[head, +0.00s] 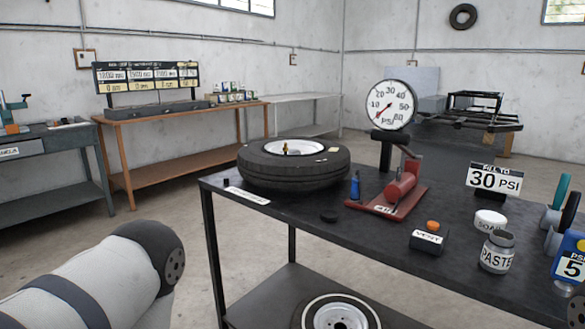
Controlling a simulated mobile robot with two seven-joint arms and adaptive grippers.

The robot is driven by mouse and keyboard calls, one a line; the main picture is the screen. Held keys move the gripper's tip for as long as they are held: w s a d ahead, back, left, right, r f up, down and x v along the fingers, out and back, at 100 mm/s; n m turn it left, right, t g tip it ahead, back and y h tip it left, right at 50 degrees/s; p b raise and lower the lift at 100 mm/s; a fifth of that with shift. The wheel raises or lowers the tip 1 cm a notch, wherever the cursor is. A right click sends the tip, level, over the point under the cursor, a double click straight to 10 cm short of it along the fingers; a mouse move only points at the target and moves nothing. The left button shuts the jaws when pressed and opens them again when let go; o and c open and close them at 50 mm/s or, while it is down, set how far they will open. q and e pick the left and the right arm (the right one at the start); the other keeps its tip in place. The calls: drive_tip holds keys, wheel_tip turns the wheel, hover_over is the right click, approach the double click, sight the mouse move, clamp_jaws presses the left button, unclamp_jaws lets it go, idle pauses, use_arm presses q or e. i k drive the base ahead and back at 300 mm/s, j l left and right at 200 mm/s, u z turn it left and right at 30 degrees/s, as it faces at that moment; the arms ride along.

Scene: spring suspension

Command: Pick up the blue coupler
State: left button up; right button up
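A small upright blue piece, which looks like the blue coupler (355,186), stands on the black table (330,222). It is just left of the red pump (400,188) and to the right of the tyre. Part of my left arm shows at the lower left, but its gripper is out of view. My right gripper is not in view either. No gripper is near the blue piece.
A tyre (290,178) lies flat at the table's left, and a pressure gauge (391,105) rises behind the pump.

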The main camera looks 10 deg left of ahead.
sight(353, 195)
drive_tip(key=i+j+z, duration=0.35)
drive_tip(key=j, duration=0.5)
drive_tip(key=j+z, duration=0.35)
drive_tip(key=j, duration=0.5)
drive_tip(key=j+z, duration=0.35)
drive_tip(key=j, duration=0.6)
drive_tip(key=i, duration=0.05)
